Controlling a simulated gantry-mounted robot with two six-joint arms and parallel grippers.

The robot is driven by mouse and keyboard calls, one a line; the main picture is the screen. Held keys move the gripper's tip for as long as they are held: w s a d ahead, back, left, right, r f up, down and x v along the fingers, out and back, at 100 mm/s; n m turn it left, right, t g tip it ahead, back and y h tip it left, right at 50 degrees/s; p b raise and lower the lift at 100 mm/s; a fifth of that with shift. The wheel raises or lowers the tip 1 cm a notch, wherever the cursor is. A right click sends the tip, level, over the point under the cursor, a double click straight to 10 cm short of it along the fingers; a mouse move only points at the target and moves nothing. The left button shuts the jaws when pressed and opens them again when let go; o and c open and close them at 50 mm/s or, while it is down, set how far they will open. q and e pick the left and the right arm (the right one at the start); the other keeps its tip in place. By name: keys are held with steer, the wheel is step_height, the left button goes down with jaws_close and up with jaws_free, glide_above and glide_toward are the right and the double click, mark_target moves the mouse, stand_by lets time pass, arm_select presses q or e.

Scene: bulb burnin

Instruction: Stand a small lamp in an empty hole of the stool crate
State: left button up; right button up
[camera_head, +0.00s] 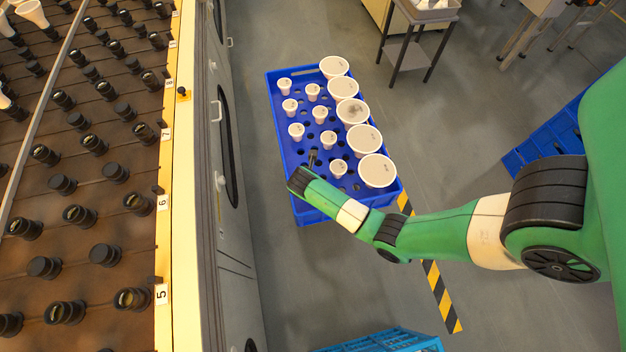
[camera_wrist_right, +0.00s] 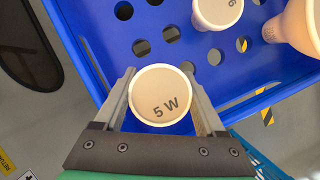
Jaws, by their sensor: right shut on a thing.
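My right gripper (camera_wrist_right: 159,80) is shut on a small white lamp (camera_wrist_right: 160,93) marked 5 W, with a finger on each side. The lamp's lower part is hidden, and I cannot tell its height over the crate. In the head view my right gripper (camera_head: 312,158) is at the near left part of the blue stool crate (camera_head: 271,105), and the held lamp is hidden there. The crate also shows in the wrist view (camera_wrist_right: 85,50), with empty round holes around the lamp. Several small lamps (camera_head: 320,114) stand in the crate. My left gripper is out of view.
Several large white lamps (camera_head: 364,138) stand along the crate's right side. A burn-in rack (camera_head: 90,180) with black sockets fills the left. Another blue crate (camera_head: 545,135) is at the right, and a light blue crate (camera_head: 390,342) is at the bottom.

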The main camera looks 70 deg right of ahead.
steer(key=shift+f, duration=0.1)
stand_by(0.3)
steer(key=shift+f+b, duration=1.1)
steer(key=shift+f, duration=0.65)
steer(key=o, duration=1.3)
steer(key=shift+o, duration=0.2)
steer(key=p+v, duration=0.7)
steer(key=v, duration=0.4)
steer(key=shift+r+p, duration=0.3)
steer(key=shift+r, duration=0.05)
steer(key=shift+a, duration=0.1)
